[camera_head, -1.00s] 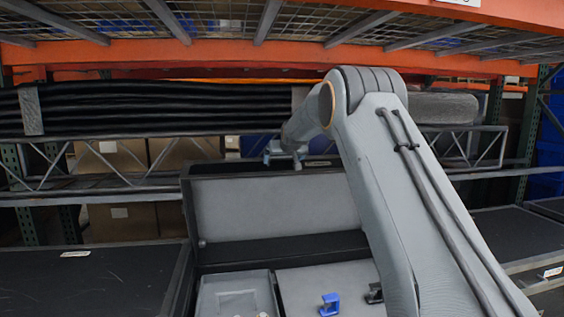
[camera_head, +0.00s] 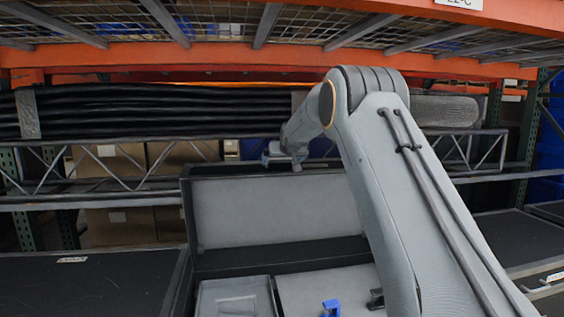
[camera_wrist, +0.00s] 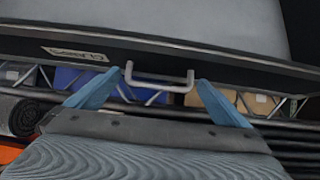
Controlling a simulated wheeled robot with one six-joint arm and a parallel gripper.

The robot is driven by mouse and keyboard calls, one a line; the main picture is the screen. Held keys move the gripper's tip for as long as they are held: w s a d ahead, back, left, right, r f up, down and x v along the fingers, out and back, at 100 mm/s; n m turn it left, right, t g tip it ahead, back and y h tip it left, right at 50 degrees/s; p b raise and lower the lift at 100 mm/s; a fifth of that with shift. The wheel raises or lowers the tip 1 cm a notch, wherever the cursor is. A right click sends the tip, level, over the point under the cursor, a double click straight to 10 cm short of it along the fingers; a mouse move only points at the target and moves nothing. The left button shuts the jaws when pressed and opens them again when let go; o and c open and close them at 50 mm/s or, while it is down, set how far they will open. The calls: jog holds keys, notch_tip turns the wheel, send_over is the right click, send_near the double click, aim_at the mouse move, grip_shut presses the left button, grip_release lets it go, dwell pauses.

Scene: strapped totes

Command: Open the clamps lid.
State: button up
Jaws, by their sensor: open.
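The clamps lid (camera_head: 275,212) stands raised at the back of its dark tote in the head view, its grey inner face toward me. In the wrist view, the lid's dark edge (camera_wrist: 215,56) carries a white label (camera_wrist: 76,54) and a pale U-shaped handle (camera_wrist: 160,84). My gripper (camera_wrist: 158,78) is open, its two blue fingers apart on either side of the handle. I cannot tell whether they touch it. In the head view my gripper (camera_head: 270,154) is small, at the lid's top edge. Inside the tote lie a blue clamp (camera_head: 331,307) and a dark clamp (camera_head: 376,298).
A grey tray (camera_head: 236,296) sits in the tote's left part. Dark closed surfaces (camera_head: 90,290) flank the tote. A lattice rail (camera_head: 110,195) and black bundled tubes (camera_head: 160,109) run behind the lid. An orange shelf beam (camera_head: 200,56) crosses overhead.

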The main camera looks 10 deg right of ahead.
jog(key=v, duration=0.7)
jog(key=shift+r, duration=0.2)
jog(key=s+a+f+n+g, duration=0.1)
jog(key=s+a+f+g, duration=0.45)
jog(key=s, duration=1.45)
jog(key=s+a+f+g, duration=0.1)
jog(key=s+f+g, duration=0.2)
jog(key=s+f, duration=1.1)
jog(key=s+a+n+g, duration=0.1)
jog(key=s+a+g, duration=0.25)
jog(key=s, duration=2.35)
jog(key=d+r+m+p, duration=0.1)
jog(key=d+r+p, duration=0.4)
jog(key=p, duration=0.7)
jog(key=shift+d+r+m+p, duration=0.3)
jog(key=shift+r+p, duration=0.1)
jog(key=shift+r, duration=0.15)
